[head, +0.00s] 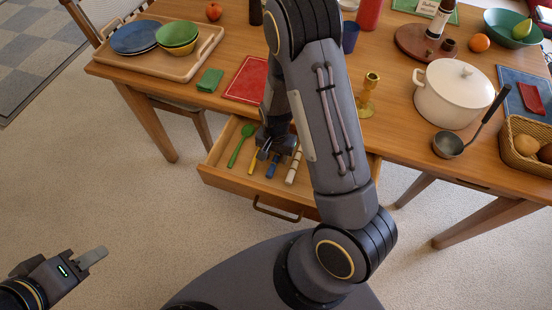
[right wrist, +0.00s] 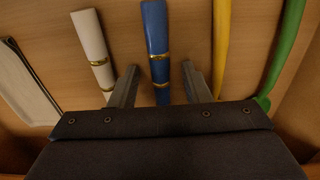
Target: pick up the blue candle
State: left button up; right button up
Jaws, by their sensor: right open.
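The blue candle (head: 272,168) lies in the open drawer (head: 228,178) under the table top. In the right wrist view the blue candle (right wrist: 155,35) has gold bands and runs up the picture between my fingers. My right gripper (right wrist: 160,66) is open, with one finger on each side of the candle; I see gaps on both sides. In the head view my right gripper (head: 276,150) is down in the drawer, and my arm hides part of it. My left gripper (head: 82,262) is at the lower left, away from the table; its opening is unclear.
A white candle (head: 293,167) lies beside the blue one. A yellow utensil (head: 254,160) and a green spoon (head: 238,148) lie on the other side. The drawer walls are close around. A brass candlestick (head: 368,95) stands on the table above.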

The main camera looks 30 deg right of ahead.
jog(key=shift+c, duration=0.4)
grip_shut()
